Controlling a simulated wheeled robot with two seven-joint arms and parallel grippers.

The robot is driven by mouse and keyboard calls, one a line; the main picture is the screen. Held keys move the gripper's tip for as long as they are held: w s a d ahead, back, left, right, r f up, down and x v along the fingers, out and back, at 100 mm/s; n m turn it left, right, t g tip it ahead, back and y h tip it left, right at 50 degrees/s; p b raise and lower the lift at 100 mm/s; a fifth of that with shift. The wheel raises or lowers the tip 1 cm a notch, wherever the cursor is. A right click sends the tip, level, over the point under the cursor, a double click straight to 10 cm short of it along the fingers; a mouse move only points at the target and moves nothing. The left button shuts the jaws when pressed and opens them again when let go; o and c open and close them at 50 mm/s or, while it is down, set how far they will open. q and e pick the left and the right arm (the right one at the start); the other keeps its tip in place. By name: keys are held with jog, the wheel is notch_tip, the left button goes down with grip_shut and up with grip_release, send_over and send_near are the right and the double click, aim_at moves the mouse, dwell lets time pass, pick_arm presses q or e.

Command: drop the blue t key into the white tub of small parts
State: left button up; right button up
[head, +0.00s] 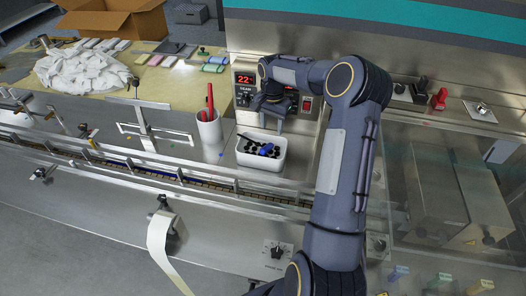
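The white tub (261,163) stands on the steel machine top in the middle of the head view. Dark round small parts show inside it. The blue t key (266,149) lies in the tub on top of these parts, with a dark bar stretching to the upper left. My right gripper (264,122) is above and just behind the tub, pointing down and apart from the key. Its fingers look spread with nothing between them. My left gripper is out of view.
A white cup (209,130) with a red tool stands left of the tub. A red-lit display panel (245,85) is behind the gripper. A guide rail runs in front of the tub. White cloth (85,70) and a cardboard box (115,18) are at the upper left.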

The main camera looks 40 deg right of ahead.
notch_tip(320, 180, up, 8)
jog(key=p, duration=0.2)
jog(key=shift+p, duration=0.4)
jog(key=shift+f, duration=0.15)
